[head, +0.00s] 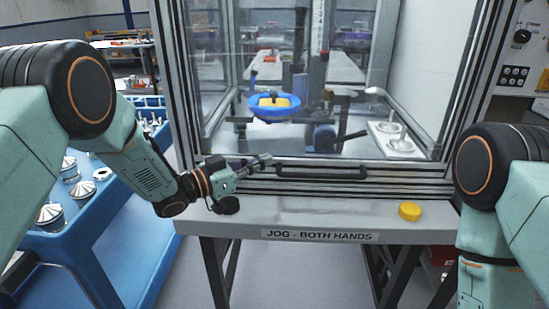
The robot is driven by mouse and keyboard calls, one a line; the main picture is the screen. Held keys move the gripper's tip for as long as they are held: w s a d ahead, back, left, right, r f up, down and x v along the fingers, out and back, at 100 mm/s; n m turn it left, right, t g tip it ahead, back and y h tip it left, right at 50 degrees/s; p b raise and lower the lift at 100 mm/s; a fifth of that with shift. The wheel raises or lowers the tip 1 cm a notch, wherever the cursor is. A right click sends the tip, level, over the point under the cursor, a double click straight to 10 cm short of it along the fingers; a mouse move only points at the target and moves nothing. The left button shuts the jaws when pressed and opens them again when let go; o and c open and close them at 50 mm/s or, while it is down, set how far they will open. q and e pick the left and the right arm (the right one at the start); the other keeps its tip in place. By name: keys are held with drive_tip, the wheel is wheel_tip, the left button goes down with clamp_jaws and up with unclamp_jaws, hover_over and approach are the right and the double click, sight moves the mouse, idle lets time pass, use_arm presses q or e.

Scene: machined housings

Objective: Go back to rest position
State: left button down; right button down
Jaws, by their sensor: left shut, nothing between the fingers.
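My left gripper (262,160) is shut and empty. In the head view it is in front of the lower frame of the glazed machine enclosure (240,178), just left of the black handle (320,172). I cannot tell whether its fingertips touch the frame. My left arm reaches in from the left, bent at the elbow. My right arm (495,190) shows at the right edge with its lower part hanging down. My right gripper is out of view.
A grey ledge labelled "JOG - BOTH HANDS" (318,235) runs below the enclosure, with a yellow button (409,211) on its right part. A blue cart (75,265) with metal housings (50,213) stands at left. Inside the enclosure are a blue bowl (274,110) and a white tray (397,143).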

use_arm(q)
drive_tip(key=s+a+f+n+y, duration=0.1)
drive_tip(key=s+f, duration=0.1)
drive_tip(key=f, duration=0.2)
drive_tip(key=s+a+f+n+y, duration=0.2)
drive_tip(key=s+f, duration=0.1)
drive_tip(key=f, duration=0.1)
drive_tip(key=s+a+f+n+y+b, duration=0.1)
drive_tip(key=s+a+f, duration=0.1)
drive_tip(key=f, duration=0.2)
drive_tip(key=shift+s+a+y, duration=0.15)
drive_tip(key=shift+y, duration=0.25)
drive_tip(key=s+a+f+n+g+y, duration=0.2)
drive_tip(key=s+a+f+n+y, duration=0.15)
drive_tip(key=s+f, duration=0.75)
drive_tip(key=s+a+f+n+g+y, duration=0.1)
drive_tip(key=s+a+f+g+y, duration=0.1)
drive_tip(key=s, duration=0.7)
drive_tip(key=s+a+f+n+g+y+b, duration=0.1)
drive_tip(key=s+f+g, duration=0.3)
drive_tip(key=s, duration=0.6)
drive_tip(key=s+a+f+n+g+y+b, duration=0.1)
drive_tip(key=s+a+f+g+y, duration=0.2)
drive_tip(key=s, duration=0.6)
drive_tip(key=shift+s+f, duration=0.2)
